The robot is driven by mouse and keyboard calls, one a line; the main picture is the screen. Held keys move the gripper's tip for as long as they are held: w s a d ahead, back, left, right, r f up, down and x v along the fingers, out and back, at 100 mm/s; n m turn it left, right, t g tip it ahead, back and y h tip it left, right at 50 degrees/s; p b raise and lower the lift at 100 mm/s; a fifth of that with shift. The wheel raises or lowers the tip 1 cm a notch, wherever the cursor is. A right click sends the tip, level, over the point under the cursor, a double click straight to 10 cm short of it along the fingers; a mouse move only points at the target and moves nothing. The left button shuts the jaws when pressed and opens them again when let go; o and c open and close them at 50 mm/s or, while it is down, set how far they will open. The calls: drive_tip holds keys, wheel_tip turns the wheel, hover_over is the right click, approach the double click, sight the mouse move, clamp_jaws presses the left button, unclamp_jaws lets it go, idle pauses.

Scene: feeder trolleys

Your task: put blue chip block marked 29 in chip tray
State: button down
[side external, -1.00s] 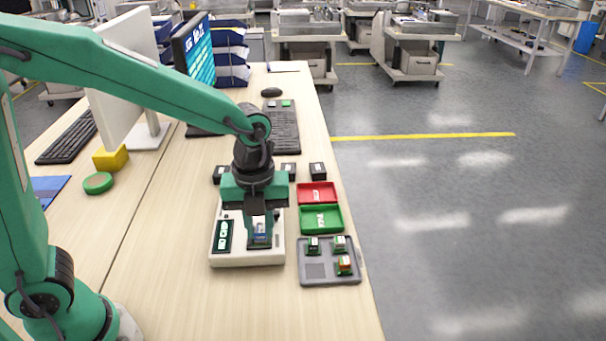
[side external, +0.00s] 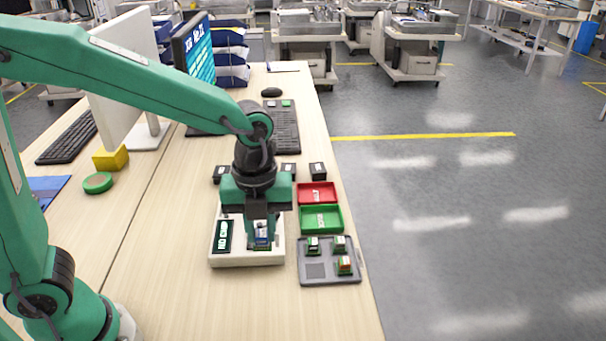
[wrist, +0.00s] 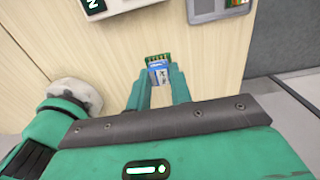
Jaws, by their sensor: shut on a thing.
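My gripper (side external: 262,232) is shut on a blue chip block (side external: 263,229), held between its two fingers over the white test fixture (side external: 236,261). In the wrist view the blue block, with white print and a green edge, sits between the fingertips (wrist: 157,82); its number is too small to read. The grey chip tray (side external: 308,283) lies to the right of the fixture at the table's right edge. It holds several small green-edged blocks, and its front left pocket (side external: 315,270) is empty. Part of the tray shows in the wrist view (wrist: 205,17).
A green bin (side external: 335,228) and a red bin (side external: 332,202) stand behind the tray. Small dark blocks (side external: 318,171) lie behind the fixture. A keyboard (side external: 284,135) and monitor are farther back. The table is clear in front of the fixture.

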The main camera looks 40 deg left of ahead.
drive_tip(key=w+d+f, duration=0.1)
drive_tip(key=d+f, duration=0.2)
drive_tip(key=d, duration=0.8)
drive_tip(key=shift+w+f, duration=0.15)
drive_tip(key=shift+w, duration=0.05)
drive_tip(key=shift+w+a, duration=0.1)
drive_tip(key=w+a+f, duration=0.2)
drive_tip(key=w, duration=0.1)
drive_tip(key=w+a+f, duration=0.2)
drive_tip(key=w, duration=0.1)
drive_tip(key=w+a+f, duration=0.3)
drive_tip(key=shift+w, duration=0.1)
drive_tip(key=shift+d, duration=0.1)
drive_tip(key=shift+f, duration=2)
drive_tip(key=shift+f, duration=0.1)
drive_tip(key=c, duration=1.3)
unclamp_jaws()
drive_tip(key=shift+o, duration=0.2)
